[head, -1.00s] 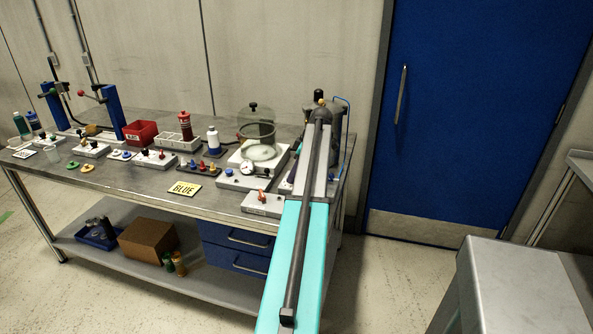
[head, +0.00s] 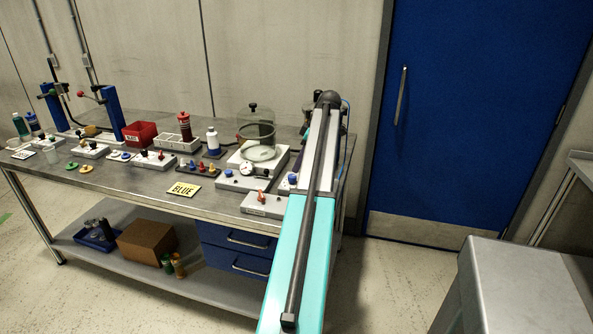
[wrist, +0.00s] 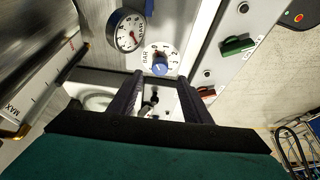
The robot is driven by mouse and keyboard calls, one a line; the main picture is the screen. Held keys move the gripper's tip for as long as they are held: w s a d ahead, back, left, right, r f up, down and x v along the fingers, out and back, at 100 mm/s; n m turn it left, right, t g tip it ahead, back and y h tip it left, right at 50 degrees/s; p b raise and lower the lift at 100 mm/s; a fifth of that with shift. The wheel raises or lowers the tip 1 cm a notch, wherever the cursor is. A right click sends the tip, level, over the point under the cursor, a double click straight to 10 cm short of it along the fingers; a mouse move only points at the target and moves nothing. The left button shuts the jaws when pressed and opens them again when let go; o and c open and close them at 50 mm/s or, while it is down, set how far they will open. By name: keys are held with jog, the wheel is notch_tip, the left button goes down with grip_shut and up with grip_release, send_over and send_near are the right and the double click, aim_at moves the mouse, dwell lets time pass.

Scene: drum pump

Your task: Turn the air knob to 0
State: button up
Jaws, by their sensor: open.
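In the wrist view a blue knob (wrist: 160,68) sits on a round white dial marked with numbers and "BAR". Its pointer setting is too small to read surely. My gripper (wrist: 160,77) is open, its two dark fingers on either side below the knob in the picture. The fingers look apart from the knob; the height gap cannot be told. A round pressure gauge (wrist: 126,30) with a red needle stands at the upper left of the dial. In the head view my arm hides the gripper and much of the area around it.
A green handle (wrist: 237,45) and a red handle (wrist: 207,92) lie to the right of the dial. The blue door (head: 470,110) is at right.

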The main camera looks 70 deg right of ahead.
jog(key=b+v, duration=0.1)
jog(key=v, duration=0.6)
jog(key=shift+r, duration=0.35)
jog(key=shift+s, duration=0.1)
